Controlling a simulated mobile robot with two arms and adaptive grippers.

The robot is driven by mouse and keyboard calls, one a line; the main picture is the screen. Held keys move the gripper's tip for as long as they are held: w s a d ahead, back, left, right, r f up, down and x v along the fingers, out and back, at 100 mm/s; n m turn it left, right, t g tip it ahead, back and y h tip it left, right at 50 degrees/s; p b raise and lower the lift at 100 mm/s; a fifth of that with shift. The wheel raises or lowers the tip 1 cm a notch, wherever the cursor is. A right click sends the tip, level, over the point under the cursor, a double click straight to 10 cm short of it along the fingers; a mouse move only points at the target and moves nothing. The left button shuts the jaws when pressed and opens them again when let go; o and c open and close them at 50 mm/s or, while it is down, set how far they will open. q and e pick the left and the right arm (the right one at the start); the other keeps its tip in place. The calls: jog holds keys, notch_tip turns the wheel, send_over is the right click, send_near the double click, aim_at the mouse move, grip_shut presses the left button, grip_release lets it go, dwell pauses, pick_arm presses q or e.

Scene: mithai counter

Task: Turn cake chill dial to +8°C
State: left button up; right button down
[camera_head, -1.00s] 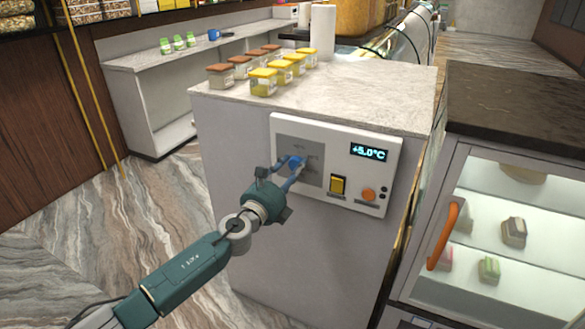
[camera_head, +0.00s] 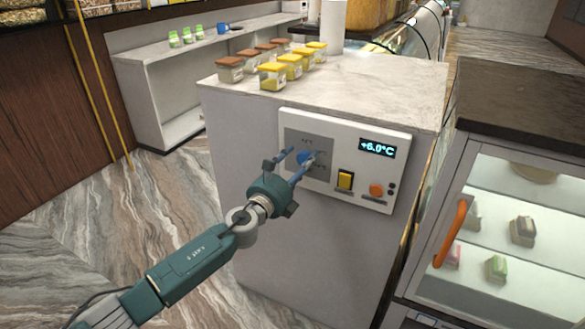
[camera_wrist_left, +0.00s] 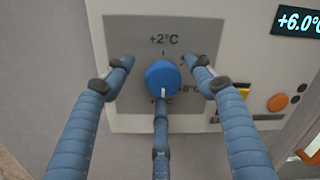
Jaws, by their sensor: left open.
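The round blue dial (camera_head: 305,157) sits on a grey plate at the left of the white control panel (camera_head: 345,133). The display (camera_head: 378,148) reads +6.0°C. In the left wrist view the dial (camera_wrist_left: 162,76) shows a white mark at its bottom edge, pointing down. The label +2°C is above it and an +8°C label is at lower right; other labels are partly hidden by fingers. My left gripper (camera_head: 294,160) is open, its fingers spread around the dial; in the wrist view (camera_wrist_left: 160,68) two flank it with gaps and one is below, close to it. My right gripper is not seen.
A yellow rocker switch (camera_head: 345,180) and an orange button (camera_head: 376,189) sit right of the dial. Yellow-lidded jars (camera_head: 289,69) and brown-lidded jars stand on the counter above. A glass cake case (camera_head: 500,220) with an orange handle (camera_head: 452,232) stands at right.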

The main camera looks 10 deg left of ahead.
pick_arm(q)
jog(key=v, duration=1.1)
jog(key=shift+s+a, duration=0.2)
jog(key=shift+s, duration=0.15)
jog(key=s+a+f+n+g+y, duration=0.15)
jog(key=a+f+n, duration=0.3)
jog(key=f, duration=0.75)
jog(key=a+f+n+g+y, duration=0.2)
jog(key=a+f+n+y, duration=0.3)
jog(key=f, duration=0.7)
jog(key=s+a+f+n+g, duration=0.2)
jog(key=s+f+n, duration=0.2)
jog(key=s+f, duration=0.5)
jog(key=s+a+f+n+g, duration=0.1)
jog(key=s+f+n+g, duration=0.3)
jog(key=f, duration=0.8)
jog(key=s+d+f+n+g, duration=0.1)
jog(key=s+f+n, duration=0.3)
jog(key=s, duration=1.1)
jog(key=s+d+f+n+g, duration=0.1)
jog(key=s+f+n+g, duration=0.2)
jog(key=s+f, duration=0.7)
jog(key=s+d+f+n+g, duration=0.1)
jog(key=s+f+n+g, duration=0.2)
jog(key=s, duration=1.6)
notch_tip(320, 180, down, 4)
jog(key=n, duration=0.3)
jog(key=shift+s, duration=0.4)
